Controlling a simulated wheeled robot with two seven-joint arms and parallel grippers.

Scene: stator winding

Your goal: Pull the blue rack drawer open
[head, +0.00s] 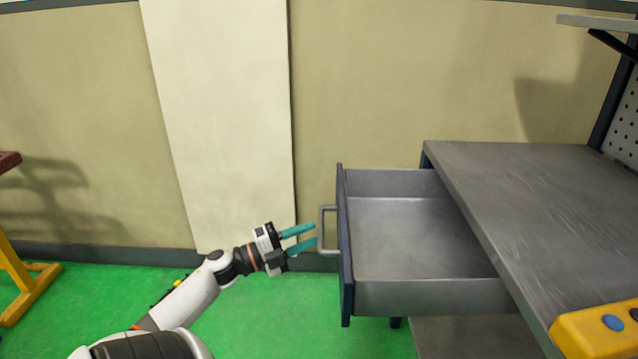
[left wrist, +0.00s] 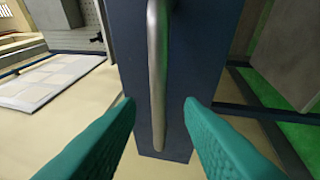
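The rack drawer (head: 410,235) stands pulled well out of the grey-topped rack, and its inside is empty. Its dark blue front panel (head: 345,245) faces left and carries a grey bar handle (head: 327,230). My left gripper (head: 308,238) is open with its teal fingers pointing at the handle, just left of it. In the left wrist view the handle (left wrist: 157,75) runs upright ahead of the two parted fingertips (left wrist: 162,108), with the blue front (left wrist: 195,60) behind it. The fingers do not close on the handle. My right gripper is not in view.
The grey worktop (head: 540,200) of the rack extends right of the drawer, with a yellow box with buttons (head: 595,330) on its near edge. A yellow stand (head: 25,285) is at the far left. Green floor (head: 120,300) around my left arm is clear.

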